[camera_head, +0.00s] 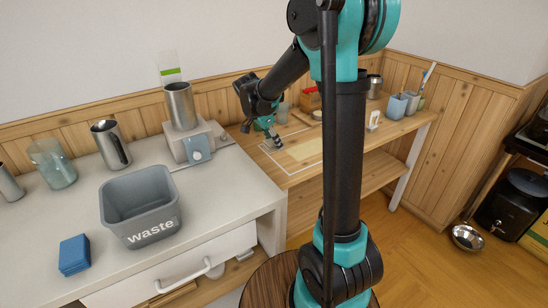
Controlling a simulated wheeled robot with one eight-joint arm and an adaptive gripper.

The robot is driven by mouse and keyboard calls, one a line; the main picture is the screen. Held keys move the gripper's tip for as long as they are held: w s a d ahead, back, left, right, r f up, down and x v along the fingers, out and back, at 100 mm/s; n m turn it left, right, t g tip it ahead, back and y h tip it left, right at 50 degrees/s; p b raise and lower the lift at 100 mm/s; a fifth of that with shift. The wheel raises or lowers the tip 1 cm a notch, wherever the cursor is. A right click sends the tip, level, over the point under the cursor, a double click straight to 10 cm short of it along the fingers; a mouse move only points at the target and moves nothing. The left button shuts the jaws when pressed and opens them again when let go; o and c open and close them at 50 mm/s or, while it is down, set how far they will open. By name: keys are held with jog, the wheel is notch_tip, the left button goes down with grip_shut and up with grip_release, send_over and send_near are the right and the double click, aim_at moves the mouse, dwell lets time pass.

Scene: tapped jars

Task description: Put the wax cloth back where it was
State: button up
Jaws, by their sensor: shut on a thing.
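My gripper (273,143) points down at the left end of a white outlined area on the wooden table (347,140). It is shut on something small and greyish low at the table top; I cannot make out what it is. A flat pale yellow patch (306,150), possibly the wax cloth, lies inside the outline just right of my gripper. I cannot tell whether my gripper touches it. A folded blue stack (75,255) lies on the white counter at the front left.
A grey waste bin (141,205), metal cylinders (181,106) and a glass jar (52,163) stand on the counter (225,200). Cups (397,107) and a small white stand (374,120) are at the table's right. My arm hides part of the table.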

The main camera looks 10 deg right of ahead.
aim_at(267, 143)
jog(key=shift+f, duration=3.5)
jog(key=o, duration=1.1)
jog(key=shift+f, duration=0.1)
jog(key=v, duration=1.2)
jog(key=shift+s, duration=0.1)
